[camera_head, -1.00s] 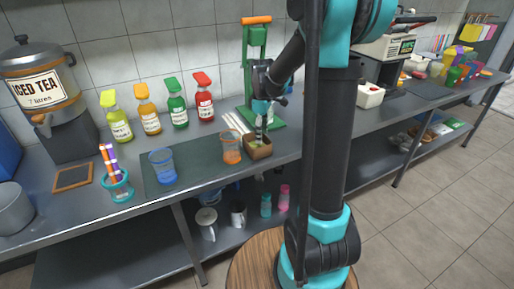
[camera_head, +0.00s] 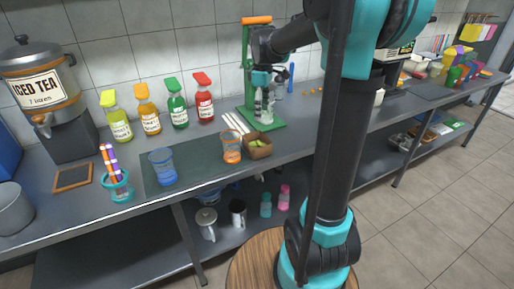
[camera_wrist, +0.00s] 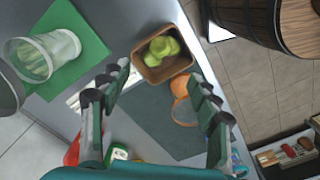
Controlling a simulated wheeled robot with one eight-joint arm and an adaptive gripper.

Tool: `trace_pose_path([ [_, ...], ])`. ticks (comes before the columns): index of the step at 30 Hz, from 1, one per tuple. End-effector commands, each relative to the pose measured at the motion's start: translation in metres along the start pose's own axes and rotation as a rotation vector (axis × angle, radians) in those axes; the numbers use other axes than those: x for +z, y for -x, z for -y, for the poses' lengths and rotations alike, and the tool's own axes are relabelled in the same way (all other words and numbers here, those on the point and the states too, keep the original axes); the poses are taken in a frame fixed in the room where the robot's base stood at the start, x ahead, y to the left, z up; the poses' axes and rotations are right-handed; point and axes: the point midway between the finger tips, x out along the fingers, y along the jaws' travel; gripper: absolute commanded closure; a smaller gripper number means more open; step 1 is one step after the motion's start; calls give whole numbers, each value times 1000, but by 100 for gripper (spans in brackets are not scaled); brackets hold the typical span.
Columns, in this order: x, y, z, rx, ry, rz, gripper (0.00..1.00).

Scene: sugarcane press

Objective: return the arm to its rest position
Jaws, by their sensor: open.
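My gripper (camera_head: 264,103) hangs from the raised arm in front of the green press (camera_head: 250,60). In the wrist view its two fingers (camera_wrist: 158,72) are spread wide with nothing between them. A small brown box (camera_head: 258,153) stands on the counter below, apart from the fingers. The wrist view shows yellow-green pieces (camera_wrist: 161,48) inside it. A clear glass (camera_wrist: 45,55) stands on the press's green base, at the left of the wrist view. In the head view the gripper overlaps the glass, so its outline is hard to tell.
An orange cup (camera_head: 232,154) and a blue cup (camera_head: 162,168) stand on the dark mat. Several syrup bottles (camera_head: 177,110) line the wall. White straws (camera_head: 235,122) lie beside the press. A tea dispenser (camera_head: 40,85) stands at left. Open air surrounds the arm above the counter.

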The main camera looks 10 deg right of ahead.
Motion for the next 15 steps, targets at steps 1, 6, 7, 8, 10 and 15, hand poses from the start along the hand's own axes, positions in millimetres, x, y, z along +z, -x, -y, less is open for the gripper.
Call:
trace_pose_path([
  [1, 0, 6, 0, 0, 0, 0, 38],
  [6, 0, 17, 0, 0, 0, 0, 38],
  [7, 0, 18, 0, 0, 0, 0, 38],
  [8, 0, 18, 0, 0, 0, 0, 38],
  [10, 0, 19, 0, 0, 0, 0, 38],
  [15, 2, 16, 2, 4, -12, -2, 38],
])
